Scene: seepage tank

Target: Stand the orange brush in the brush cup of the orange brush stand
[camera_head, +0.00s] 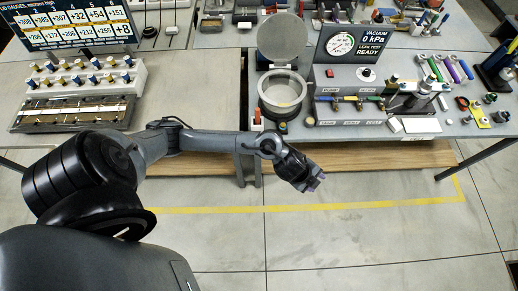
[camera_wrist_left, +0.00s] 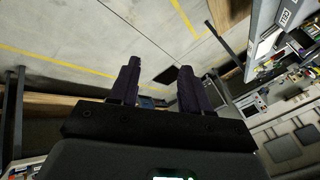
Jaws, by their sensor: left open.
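My left gripper (camera_head: 317,181) is over the floor in front of the bench, off its front edge. In the left wrist view its two dark fingers (camera_wrist_left: 159,72) are apart with nothing between them. I cannot make out the orange brush or its stand for sure in either view. A small red-orange piece (camera_head: 257,116) stands at the bench edge beside the round tank, and another red-orange piece (camera_head: 462,102) lies at the right; both are too small to identify. My right gripper is in neither view.
The round tank (camera_head: 283,99) has its lid raised. A vacuum gauge panel (camera_head: 352,48) stands behind a row of valves. Green, blue and purple cylinders (camera_head: 452,69) lie at the right. A rack of knobs (camera_head: 84,75) stands at the left.

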